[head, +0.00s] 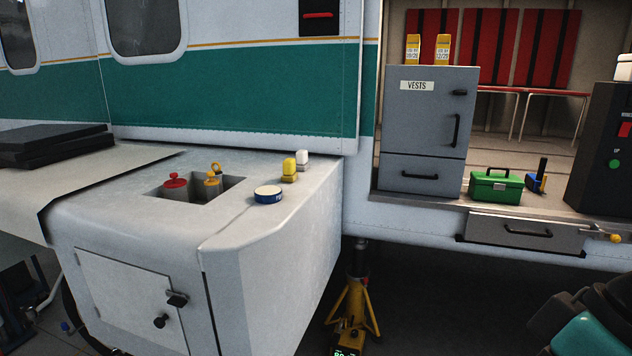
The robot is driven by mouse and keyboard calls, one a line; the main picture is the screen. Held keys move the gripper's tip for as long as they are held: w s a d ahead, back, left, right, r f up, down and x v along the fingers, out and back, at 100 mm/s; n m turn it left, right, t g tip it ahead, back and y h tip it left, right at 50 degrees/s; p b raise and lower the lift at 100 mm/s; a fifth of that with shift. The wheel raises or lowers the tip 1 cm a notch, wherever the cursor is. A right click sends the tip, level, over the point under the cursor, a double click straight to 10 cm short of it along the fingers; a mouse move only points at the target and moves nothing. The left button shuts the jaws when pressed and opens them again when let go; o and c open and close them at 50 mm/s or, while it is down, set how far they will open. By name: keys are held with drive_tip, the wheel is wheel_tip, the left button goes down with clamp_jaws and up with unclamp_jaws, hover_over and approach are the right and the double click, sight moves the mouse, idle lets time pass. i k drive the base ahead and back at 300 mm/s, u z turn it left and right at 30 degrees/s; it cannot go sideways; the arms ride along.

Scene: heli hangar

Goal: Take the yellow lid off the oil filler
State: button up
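A yellow lid (212,180) with a raised loop on top sits on a filler neck in a square recess (229,195) in the top of the white sponson. A red lid (175,183) with a knob sits beside it on the left, in the same recess. The lower parts of both necks are hidden in the recess. The yellow lid looks seated and upright.
A round blue-and-white tin (268,195), a yellow bottle (289,169) and a white bottle (303,160) stand right of the recess. A yellow jack (356,305) stands below. A green toolbox (496,187) sits in the doorway.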

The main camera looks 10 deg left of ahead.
sight(211, 174)
drive_tip(key=z, duration=0.2)
drive_tip(key=k, duration=0.4)
drive_tip(key=z, duration=0.4)
drive_tip(key=i, duration=1.6)
drive_tip(key=u, duration=1.1)
drive_tip(key=i, duration=0.85)
drive_tip(key=u, duration=1.05)
